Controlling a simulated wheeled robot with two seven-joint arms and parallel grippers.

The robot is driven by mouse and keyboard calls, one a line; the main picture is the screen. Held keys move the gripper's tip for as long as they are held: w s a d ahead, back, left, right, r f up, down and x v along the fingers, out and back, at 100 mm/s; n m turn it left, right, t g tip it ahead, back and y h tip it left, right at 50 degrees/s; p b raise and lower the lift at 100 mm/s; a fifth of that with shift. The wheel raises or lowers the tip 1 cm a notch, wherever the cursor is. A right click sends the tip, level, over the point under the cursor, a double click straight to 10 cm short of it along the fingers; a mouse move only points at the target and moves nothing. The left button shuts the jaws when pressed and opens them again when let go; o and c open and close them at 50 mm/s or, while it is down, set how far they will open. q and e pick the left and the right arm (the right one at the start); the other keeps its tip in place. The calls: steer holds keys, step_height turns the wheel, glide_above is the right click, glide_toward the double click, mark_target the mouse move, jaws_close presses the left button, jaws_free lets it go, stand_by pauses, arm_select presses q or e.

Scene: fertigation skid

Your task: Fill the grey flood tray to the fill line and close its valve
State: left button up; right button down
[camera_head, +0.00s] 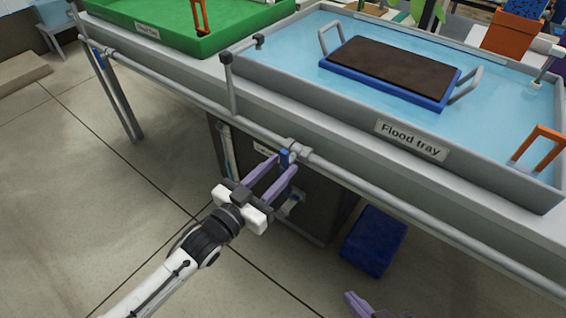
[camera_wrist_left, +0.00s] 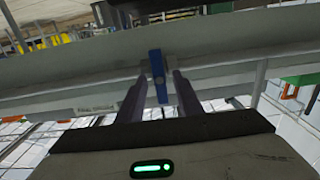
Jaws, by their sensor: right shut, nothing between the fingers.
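The grey flood tray (camera_head: 330,114), labelled "Flood tray", holds light blue water across its floor. I cannot make out a fill line. A blue valve handle (camera_head: 285,157) hangs on the pipe fitting below the tray's front edge; it also shows upright in the left wrist view (camera_wrist_left: 157,70). My left gripper (camera_head: 285,164) is open, its lilac fingers on either side of the handle with a gap at each side (camera_wrist_left: 159,78). My right gripper (camera_head: 357,304) shows only its fingertips at the bottom edge; it is shut and empty.
A blue tray with a brown mat (camera_head: 392,72) sits in the water. An orange bracket (camera_head: 540,145) stands at the tray's right. A green tray (camera_head: 215,40) is at upper left. A rail (camera_head: 400,198) runs along the front. A blue box (camera_head: 374,240) lies on the floor below.

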arm_select(q)
steer(key=v, duration=0.8)
steer(key=shift+s+p, duration=0.15)
steer(key=shift+p, duration=0.3)
arm_select(e)
steer(key=shift+r, duration=0.45)
steer(key=shift+f, duration=0.1)
